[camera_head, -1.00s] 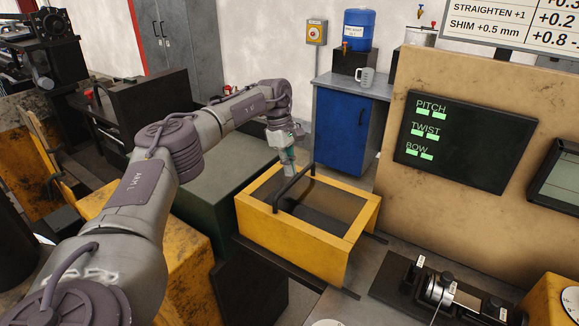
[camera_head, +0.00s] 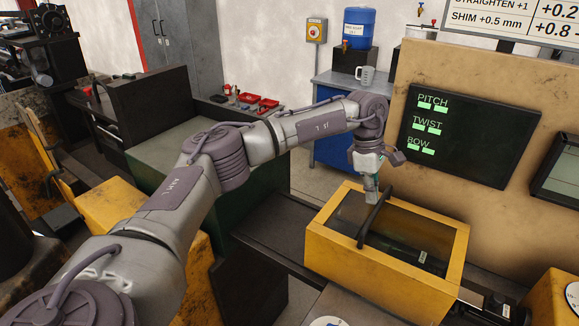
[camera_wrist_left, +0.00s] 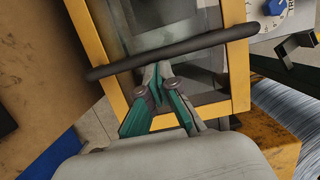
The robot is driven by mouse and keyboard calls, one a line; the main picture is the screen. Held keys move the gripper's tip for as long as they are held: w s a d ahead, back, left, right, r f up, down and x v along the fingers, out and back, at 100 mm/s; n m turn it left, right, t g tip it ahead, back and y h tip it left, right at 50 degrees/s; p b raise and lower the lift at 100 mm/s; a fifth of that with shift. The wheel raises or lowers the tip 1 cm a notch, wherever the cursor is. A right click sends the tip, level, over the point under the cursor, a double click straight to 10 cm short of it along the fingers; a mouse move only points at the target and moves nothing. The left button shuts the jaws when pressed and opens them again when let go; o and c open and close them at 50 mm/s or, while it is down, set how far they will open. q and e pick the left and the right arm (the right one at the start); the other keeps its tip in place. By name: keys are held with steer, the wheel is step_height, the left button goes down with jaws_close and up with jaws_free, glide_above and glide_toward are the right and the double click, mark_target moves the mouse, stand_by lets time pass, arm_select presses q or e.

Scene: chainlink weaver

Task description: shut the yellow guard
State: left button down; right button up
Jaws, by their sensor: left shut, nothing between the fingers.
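The yellow guard (camera_head: 380,265) is a box-like frame with a clear top and a dark bar handle (camera_head: 374,218). It sits over the dark labelled fixture (camera_head: 481,299), part of which shows through the clear top and part at the guard's right end. My left gripper (camera_head: 371,200) is shut and empty, at the handle's left side. In the left wrist view the closed fingertips (camera_wrist_left: 158,72) meet the handle (camera_wrist_left: 170,52) near its middle, inside the yellow frame (camera_wrist_left: 239,75). I cannot tell whether they press on it. My right gripper is not in view.
The dark rail bed (camera_head: 265,225) left of the guard is bare. A blue cabinet (camera_head: 333,150) and a green-sided bench (camera_head: 165,160) stand farther back.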

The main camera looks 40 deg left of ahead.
arm_select(q)
steer(key=d, duration=0.5)
steer(key=w+d+b, duration=0.1)
steer(key=d, duration=0.4)
steer(key=w+d+b, duration=0.1)
steer(key=d, duration=0.5)
steer(key=shift+d, duration=0.6)
steer(key=shift+r, duration=0.1)
